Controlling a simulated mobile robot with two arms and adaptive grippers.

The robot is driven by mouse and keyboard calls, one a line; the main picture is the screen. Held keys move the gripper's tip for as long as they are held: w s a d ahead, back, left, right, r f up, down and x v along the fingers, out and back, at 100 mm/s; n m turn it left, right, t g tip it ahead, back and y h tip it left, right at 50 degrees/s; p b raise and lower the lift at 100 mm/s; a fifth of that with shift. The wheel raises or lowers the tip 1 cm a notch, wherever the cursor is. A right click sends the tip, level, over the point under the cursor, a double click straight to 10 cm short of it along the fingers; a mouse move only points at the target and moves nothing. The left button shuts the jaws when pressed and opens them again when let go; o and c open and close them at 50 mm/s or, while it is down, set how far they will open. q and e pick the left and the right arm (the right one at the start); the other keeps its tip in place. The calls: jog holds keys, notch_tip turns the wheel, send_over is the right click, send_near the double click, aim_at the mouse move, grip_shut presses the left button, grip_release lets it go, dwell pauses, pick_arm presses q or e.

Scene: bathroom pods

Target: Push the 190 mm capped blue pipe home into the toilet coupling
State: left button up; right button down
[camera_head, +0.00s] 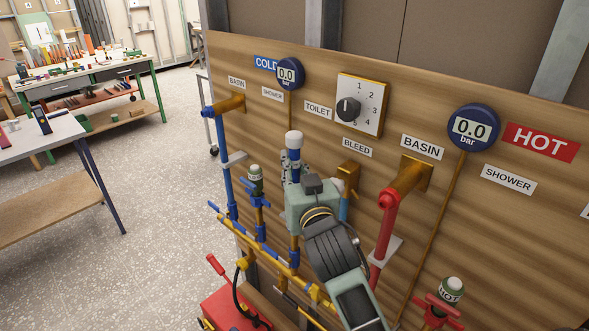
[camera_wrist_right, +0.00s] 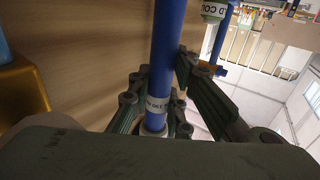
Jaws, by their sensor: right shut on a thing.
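The blue pipe (camera_head: 295,173) stands upright with a white cap (camera_head: 293,140) on top, in front of the board near the TOILET label (camera_head: 318,112). My right gripper (camera_head: 294,187) is shut around the pipe below the cap. In the right wrist view the blue pipe (camera_wrist_right: 165,55) runs between the dark fingers, with a printed white band (camera_wrist_right: 157,104) and a pale ring below it. Below the gripper, a brass and blue riser (camera_head: 294,255) meets the manifold; I take it for the toilet coupling. The pipe's lower end is hidden, so I cannot tell how deep it sits. My left gripper is out of view.
A blue basin pipe (camera_head: 222,160) and a green-topped valve (camera_head: 256,182) stand left of the gripper. A brass outlet (camera_head: 348,174) is close on its right, then a red pipe (camera_head: 386,230). A red tool case (camera_head: 228,308) sits below.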

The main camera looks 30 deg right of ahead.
jog(key=shift+f+b, duration=0.95)
jog(key=shift+f, duration=0.75)
jog(key=c, duration=1.6)
grip_release()
jog(key=shift+o, duration=0.2)
jog(key=shift+s+f, duration=0.1)
jog(key=v, duration=0.7)
jog(key=shift+s, duration=0.15)
